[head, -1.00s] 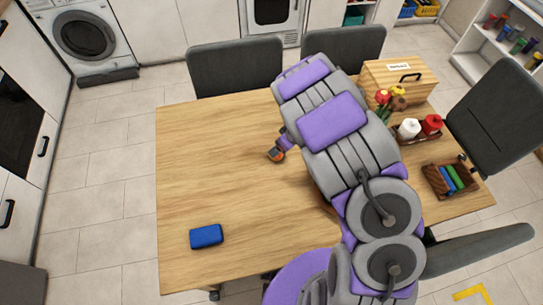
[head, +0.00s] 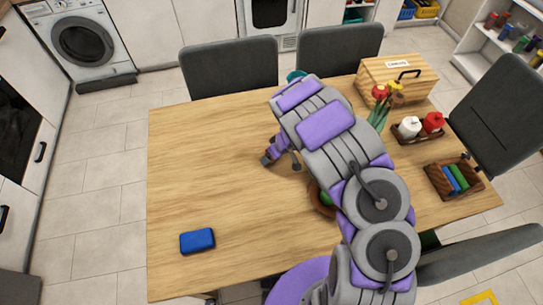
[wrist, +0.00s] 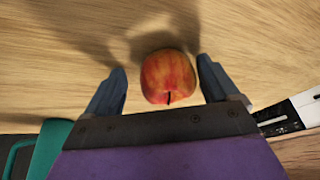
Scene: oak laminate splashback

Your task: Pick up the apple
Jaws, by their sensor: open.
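The red and yellow apple (wrist: 168,77) rests on the wooden table (head: 200,150), stem toward my gripper in the wrist view. My gripper (wrist: 160,70) is open, with one finger on each side of the apple. A gap shows between the apple and each finger. In the head view my gripper (head: 281,161) is low over the middle of the table, and the apple is hidden there.
A blue block (head: 197,241) lies at the table's front left. A wooden box (head: 375,73), flowers (head: 378,115), a bottle caddy (head: 408,140) and a small crate (head: 440,182) stand on the right. A brown bowl (head: 320,208) is partly behind my arm.

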